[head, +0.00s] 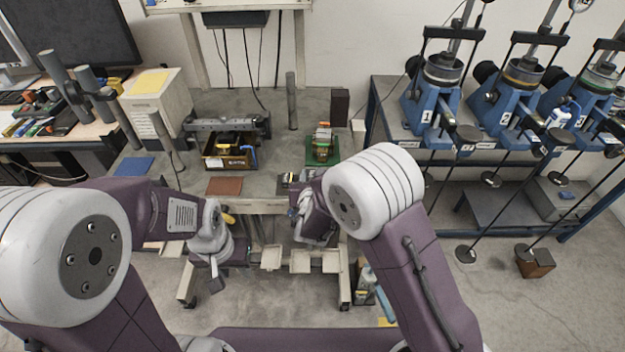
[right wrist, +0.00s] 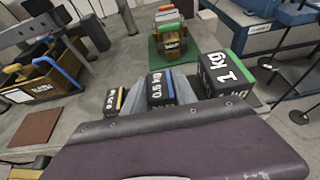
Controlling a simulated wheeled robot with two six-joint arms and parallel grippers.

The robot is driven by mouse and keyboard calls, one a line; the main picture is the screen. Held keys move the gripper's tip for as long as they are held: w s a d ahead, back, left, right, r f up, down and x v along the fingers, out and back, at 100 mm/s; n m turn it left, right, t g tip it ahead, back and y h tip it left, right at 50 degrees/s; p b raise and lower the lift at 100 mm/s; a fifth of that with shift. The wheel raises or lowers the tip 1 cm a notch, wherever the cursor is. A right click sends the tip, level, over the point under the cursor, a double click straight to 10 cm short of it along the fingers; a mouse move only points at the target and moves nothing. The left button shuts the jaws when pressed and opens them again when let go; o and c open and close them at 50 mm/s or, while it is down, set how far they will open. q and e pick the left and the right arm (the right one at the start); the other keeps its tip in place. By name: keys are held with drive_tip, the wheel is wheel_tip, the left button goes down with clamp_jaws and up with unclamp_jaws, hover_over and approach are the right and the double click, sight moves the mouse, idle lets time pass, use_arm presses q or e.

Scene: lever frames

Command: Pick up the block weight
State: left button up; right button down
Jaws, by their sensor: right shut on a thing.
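Three dark block weights stand in a row in the right wrist view: one with a yellow stripe (right wrist: 114,101), one with a blue stripe (right wrist: 161,88), and a larger "1 kg" one with a green stripe (right wrist: 226,74). My right gripper (right wrist: 162,92) is shut on the blue-striped block weight, with a grey finger on each side. In the head view my right gripper (head: 296,202) is at the front edge of the table, and the blocks are small and partly hidden there. My left gripper (head: 214,276) hangs empty in front of the table; its jaws are unclear.
The table (head: 275,110) carries a brown bin (head: 229,160), a green mat with a small crate (head: 322,147), a brown mat (head: 224,186) and a blue mat (head: 135,167). Numbered blue lever frames (head: 425,105) stand on a bench at right.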

drive_tip(key=shift+r, duration=0.1)
idle(0.3)
drive_tip(key=r, duration=0.4)
drive_tip(key=shift+s+d+r, duration=0.25)
drive_tip(key=shift+d, duration=0.1)
drive_tip(key=s+d+r+b, duration=0.1)
drive_tip(key=s+d+r, duration=0.5)
drive_tip(key=s+d, duration=0.1)
drive_tip(key=shift+d+r, duration=0.15)
drive_tip(key=shift+d, duration=0.4)
